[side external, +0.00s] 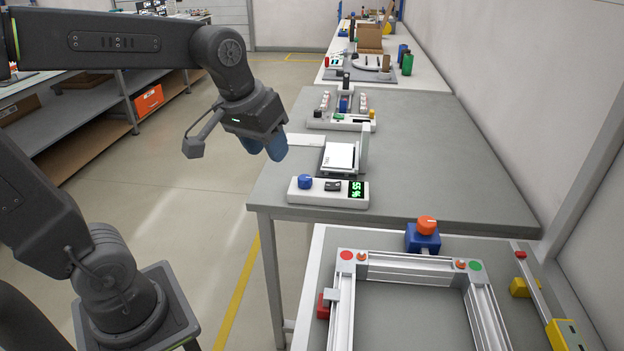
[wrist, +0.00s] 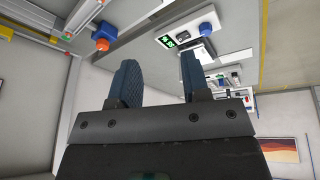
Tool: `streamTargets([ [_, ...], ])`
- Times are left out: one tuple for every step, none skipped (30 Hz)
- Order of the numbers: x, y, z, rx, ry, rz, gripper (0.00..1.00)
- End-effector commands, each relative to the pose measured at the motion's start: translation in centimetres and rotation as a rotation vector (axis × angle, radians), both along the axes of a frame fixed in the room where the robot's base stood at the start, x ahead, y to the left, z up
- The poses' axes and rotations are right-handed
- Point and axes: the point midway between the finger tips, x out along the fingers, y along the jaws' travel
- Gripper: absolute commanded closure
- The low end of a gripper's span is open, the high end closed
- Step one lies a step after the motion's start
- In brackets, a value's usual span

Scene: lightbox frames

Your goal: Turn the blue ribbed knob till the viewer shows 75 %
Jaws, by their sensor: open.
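The blue ribbed knob (side external: 305,181) sits at the left end of a white console on the grey table; it also shows at the top of the wrist view (wrist: 206,28). A small dark display (side external: 356,188) at the console's right end has green characters, turned sideways, that look like 55 %. A black switch (side external: 332,185) lies between them. Behind the console stands a white box with an upright pale panel (side external: 341,156). My gripper (side external: 265,150) is open and empty, above and left of the knob, apart from it. Its two blue fingers (wrist: 160,65) point towards the table side.
An orange knob on a blue block (side external: 423,236) and a metal rail frame (side external: 412,268) stand on the nearer bench. A white fixture with small parts (side external: 341,120) is farther back. The grey table's right side (side external: 450,170) is clear.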

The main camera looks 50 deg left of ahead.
Motion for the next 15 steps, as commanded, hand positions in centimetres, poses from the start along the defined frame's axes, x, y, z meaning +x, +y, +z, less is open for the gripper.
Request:
streamTargets([
  [2.1, 1.1, 0.0, -0.018, 0.032, 0.064, 0.52],
  [3.2, 1.7, 0.0, -0.028, 0.047, 0.103, 0.49],
  [4.7, 2.4, -0.1, -0.041, 0.066, 0.152, 0.45],
  [5.7, 3.1, -0.2, -0.051, 0.082, 0.190, 0.43],
  [6.8, 3.8, -0.4, -0.060, 0.095, 0.228, 0.40],
  [8.2, 4.7, -0.8, -0.073, 0.114, 0.280, 0.36],
  [9.2, 5.5, -1.1, -0.082, 0.130, 0.317, 0.33],
  [10.3, 6.2, -1.5, -0.091, 0.143, 0.354, 0.30],
  [11.6, 7.3, -2.1, -0.103, 0.163, 0.405, 0.30],
  [12.5, 8.1, -2.5, -0.111, 0.176, 0.443, 0.30],
  [13.5, 8.9, -3.1, -0.119, 0.190, 0.481, 0.30],
  [14.6, 10.1, -4.0, -0.130, 0.210, 0.532, 0.30],
  [15.4, 10.9, -4.6, -0.138, 0.221, 0.569, 0.30],
  [16.2, 11.7, -5.2, -0.144, 0.234, 0.604, 0.30],
  [17.0, 12.7, -6.2, -0.153, 0.251, 0.648, 0.30],
])
